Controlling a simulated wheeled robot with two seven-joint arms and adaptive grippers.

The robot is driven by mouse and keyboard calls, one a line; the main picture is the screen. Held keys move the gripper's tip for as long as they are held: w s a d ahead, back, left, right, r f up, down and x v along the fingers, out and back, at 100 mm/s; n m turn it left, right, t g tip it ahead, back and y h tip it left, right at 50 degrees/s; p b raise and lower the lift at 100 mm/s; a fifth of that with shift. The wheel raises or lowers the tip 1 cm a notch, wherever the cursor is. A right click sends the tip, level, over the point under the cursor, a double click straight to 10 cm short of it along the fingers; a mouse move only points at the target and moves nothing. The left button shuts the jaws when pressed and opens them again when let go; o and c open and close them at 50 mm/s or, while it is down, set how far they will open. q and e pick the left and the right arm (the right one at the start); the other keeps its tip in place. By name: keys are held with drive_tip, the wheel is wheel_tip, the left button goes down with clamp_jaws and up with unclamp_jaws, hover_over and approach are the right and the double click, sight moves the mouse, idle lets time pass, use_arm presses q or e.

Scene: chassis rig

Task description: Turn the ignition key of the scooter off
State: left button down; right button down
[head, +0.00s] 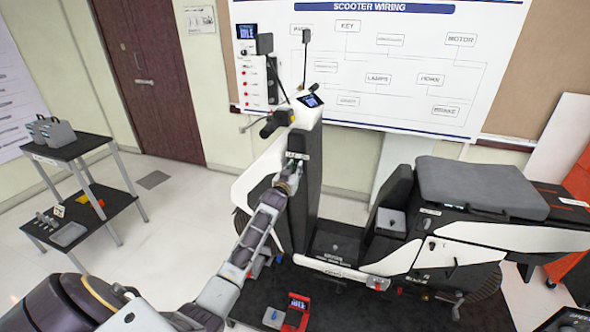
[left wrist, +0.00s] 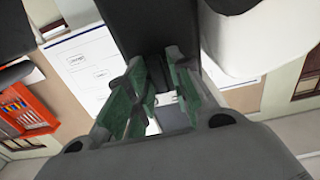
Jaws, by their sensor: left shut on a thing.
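The white and black scooter (head: 483,235) stands on a dark mat, its handlebar and lit dash display (head: 310,101) at the left end. My left gripper (head: 297,162) is at the scooter's front column, below the handlebar. In the left wrist view its green-padded fingers (left wrist: 158,88) are close together against the dark column (left wrist: 145,25). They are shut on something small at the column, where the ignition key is. The key itself is hidden by the fingers, so its angle cannot be told. My right gripper is not in view.
A black two-tier cart (head: 75,147) with grey cases and small parts stands at the left. A wiring board (head: 400,60) is on the wall behind the scooter. A red device (head: 296,312) lies on the mat in front. Open floor lies between cart and scooter.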

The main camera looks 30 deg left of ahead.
use_arm(q)
drive_tip(key=c, duration=1.5)
unclamp_jaws()
drive_tip(key=shift+s, duration=0.1)
drive_tip(key=shift+v, duration=5.85)
drive_tip(key=shift+f, duration=0.1)
drive_tip(key=shift+m, duration=0.5)
